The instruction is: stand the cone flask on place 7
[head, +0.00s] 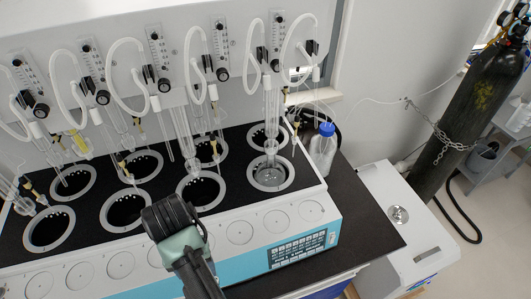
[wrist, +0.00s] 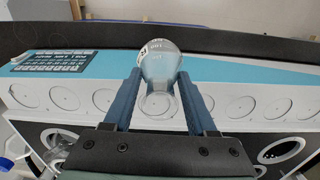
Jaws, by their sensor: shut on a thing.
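The clear glass flask (wrist: 158,66) with printed markings is between the two blue fingers of my gripper (wrist: 159,82) in the wrist view. My gripper is shut on it, and it is held over the front panel of the distiller. In the head view my wrist (head: 175,220) is in front of the front row of wells and hides the flask. The distiller (head: 160,262) has two rows of dark ringed wells. The front right well (head: 270,185) has clear glass in it; the front well left of it (head: 200,204) looks dark inside. I cannot read any place numbers.
Glass tubes and white hoses (head: 128,62) hang over the wells. A blue-capped bottle (head: 323,150) stands right of the distiller. A keypad (head: 297,250) is on the front panel. A black gas cylinder (head: 468,115) stands at the right.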

